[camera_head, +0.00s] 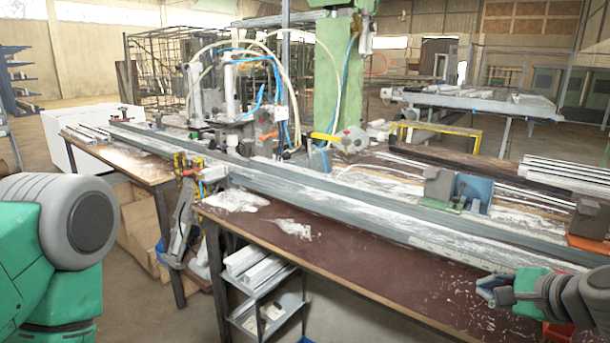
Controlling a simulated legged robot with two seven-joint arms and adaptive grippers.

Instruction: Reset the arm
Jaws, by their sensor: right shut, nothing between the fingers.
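My right gripper (490,289) comes in from the right, low over the front right of the workbench (350,268). Its fingers are shut with nothing between them, and it points left. My right arm behind it runs out of the picture at the right edge. On the left, a green and grey part of my left arm (50,240) shows, but its gripper is out of view. A long grey metal profile rail (330,208) runs along the bench, behind my right gripper.
A blue and grey clamp block (470,192) stands on the bench at the right. A machine with a green column (338,85) and hoses stands behind the rail. Stacked profiles (565,172) lie at the far right. A shelf with white profiles (262,275) stands under the bench.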

